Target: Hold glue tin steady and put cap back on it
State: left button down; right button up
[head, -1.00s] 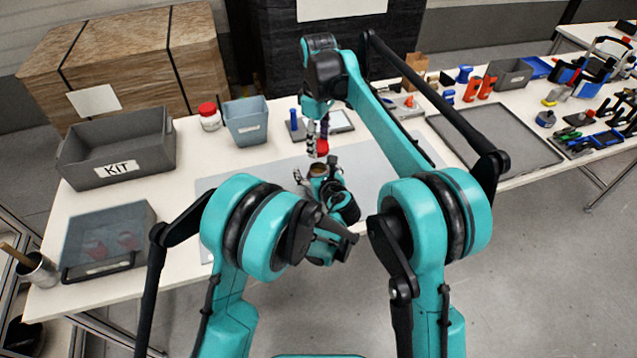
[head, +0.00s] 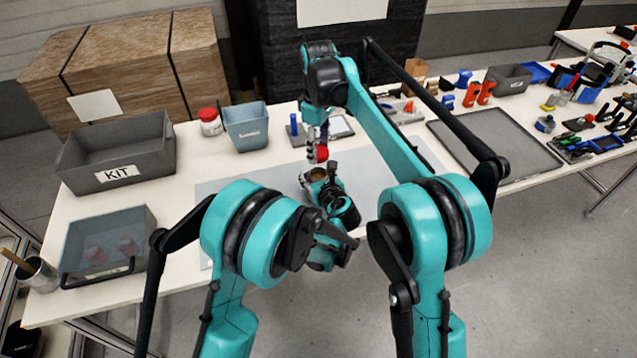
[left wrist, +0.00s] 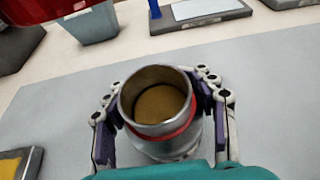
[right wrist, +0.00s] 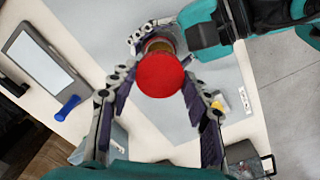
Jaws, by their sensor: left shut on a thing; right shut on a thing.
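The glue tin (left wrist: 158,105) is an open metal can with a red band and brown contents. My left gripper (left wrist: 165,115) is shut around its sides and holds it upright in the left wrist view. In the head view the tin (head: 318,174) is partly hidden by the gripper. The red round cap (right wrist: 160,75) is between the fingers of my right gripper (right wrist: 158,82), which is shut on it. In the head view the cap (head: 321,154) is just above the tin and apart from it.
A grey mat (head: 375,172) covers the table under my grippers. A blue-grey bin (head: 246,128), a jar with red lid (head: 209,122), a KIT bin (head: 150,150) and a clear box (head: 105,243) stand to the left. A dark tray (head: 495,143) lies at right.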

send_over(319, 168)
jog(key=s, duration=0.2)
jog(key=shift+s+f, duration=0.15)
jog(key=shift+f, duration=2.2)
jog(key=shift+f, duration=0.9)
jog(key=shift+f, duration=0.55)
jog(key=m, duration=0.3)
jog(key=o, duration=0.7)
